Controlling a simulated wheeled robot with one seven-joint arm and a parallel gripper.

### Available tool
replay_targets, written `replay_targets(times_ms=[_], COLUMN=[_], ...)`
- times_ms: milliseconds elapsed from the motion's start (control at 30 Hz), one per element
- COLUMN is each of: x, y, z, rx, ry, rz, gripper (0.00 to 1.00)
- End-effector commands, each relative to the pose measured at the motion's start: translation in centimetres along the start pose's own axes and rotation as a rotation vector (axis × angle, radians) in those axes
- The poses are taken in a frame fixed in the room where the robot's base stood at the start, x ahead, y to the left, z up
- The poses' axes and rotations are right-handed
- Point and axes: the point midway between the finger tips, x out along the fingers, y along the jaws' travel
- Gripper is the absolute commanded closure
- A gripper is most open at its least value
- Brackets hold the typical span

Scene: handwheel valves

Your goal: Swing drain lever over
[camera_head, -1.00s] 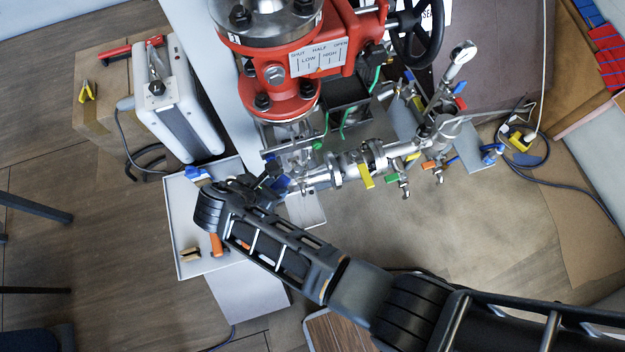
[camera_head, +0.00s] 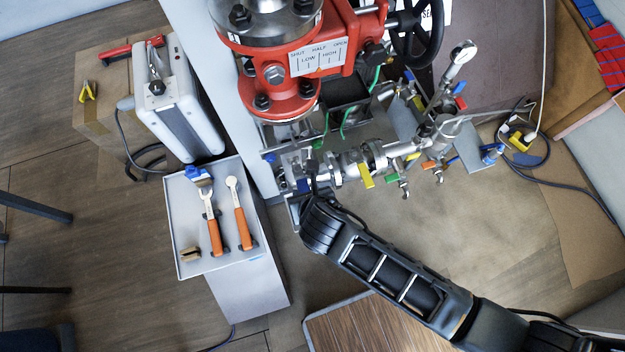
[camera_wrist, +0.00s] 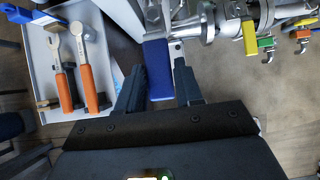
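A blue lever (camera_wrist: 158,70) hangs from the silver pipework in the wrist view, its flat handle pointing toward my gripper. My gripper (camera_wrist: 161,84) is open, with one dark finger on each side of the lever's handle. The left finger is very close to the handle; I cannot tell whether it touches. A narrow gap shows on the right. In the head view the blue lever (camera_head: 303,185) is small and partly hidden beside my wrist, at the left end of the silver pipe (camera_head: 350,166). No label marks it as the drain lever.
A yellow lever (camera_head: 366,176), a green one (camera_head: 392,178) and an orange one (camera_head: 429,165) sit along the pipe to the right. A red valve body (camera_head: 275,75) stands above. A grey tray (camera_head: 177,225) with two orange-handled tools and a brush is at left.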

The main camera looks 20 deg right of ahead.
Motion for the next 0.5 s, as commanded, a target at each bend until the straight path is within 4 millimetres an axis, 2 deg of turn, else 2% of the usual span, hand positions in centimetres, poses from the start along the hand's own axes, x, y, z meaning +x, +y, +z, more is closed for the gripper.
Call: replay_targets(times_ms=[33,167,500], x=[0.34,0.27,-0.32], y=[-0.28,-0.18,-0.02], z=[-0.71,-0.54,0.07], rx=[-0.004,-0.003,-0.001], ry=[0.012,0.01,0.004], rz=[-0.007,-0.007,-0.004], gripper=[0.56,0.44,0.44])
